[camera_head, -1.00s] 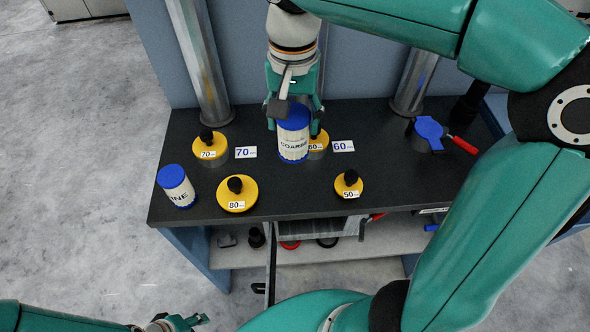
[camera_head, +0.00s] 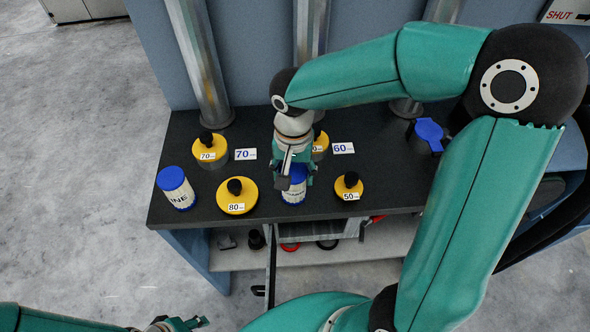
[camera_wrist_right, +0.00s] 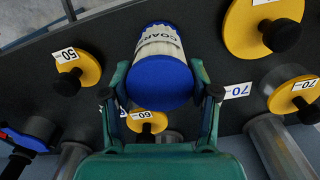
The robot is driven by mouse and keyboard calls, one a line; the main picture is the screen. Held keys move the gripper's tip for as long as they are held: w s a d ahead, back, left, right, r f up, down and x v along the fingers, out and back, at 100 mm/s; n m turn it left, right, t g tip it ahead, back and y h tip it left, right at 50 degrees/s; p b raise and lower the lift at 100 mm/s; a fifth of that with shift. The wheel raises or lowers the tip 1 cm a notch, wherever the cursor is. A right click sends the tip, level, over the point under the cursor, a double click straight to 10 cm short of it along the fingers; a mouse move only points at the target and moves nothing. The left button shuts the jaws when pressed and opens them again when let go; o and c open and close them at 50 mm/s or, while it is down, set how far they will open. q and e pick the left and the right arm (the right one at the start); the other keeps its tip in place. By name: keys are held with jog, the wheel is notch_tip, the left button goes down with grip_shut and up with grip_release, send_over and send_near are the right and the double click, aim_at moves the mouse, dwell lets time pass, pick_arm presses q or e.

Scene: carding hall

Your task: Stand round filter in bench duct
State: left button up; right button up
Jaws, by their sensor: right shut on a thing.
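My right gripper (camera_head: 294,172) is shut on a white round filter with blue ends, labelled COARSE (camera_head: 294,194). In the right wrist view, the filter (camera_wrist_right: 162,52) sits between the two fingers (camera_wrist_right: 160,93). It is roughly upright at the bench top, between the yellow caps marked 80 (camera_head: 237,205) and 50 (camera_head: 349,190). I cannot tell if its base touches. A second such filter, lettering ending in INE (camera_head: 178,190), stands at the bench's left. Yellow caps cover round duct stubs marked 70 (camera_head: 208,155) and 60 (camera_head: 320,140), the latter partly hidden. My left gripper (camera_head: 180,325) is at the bottom edge.
The dark bench top (camera_head: 190,222) is clear along its front left edge. Metal pipes (camera_head: 205,60) rise at the back. A blue-topped fitting (camera_head: 429,133) stands at the right, near my right arm. A lower shelf (camera_head: 345,257) holds small parts.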

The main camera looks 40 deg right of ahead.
jog(key=o, duration=1.2)
jog(key=shift+f, duration=0.1)
notch_tip(320, 180, up, 12)
dwell(0.4)
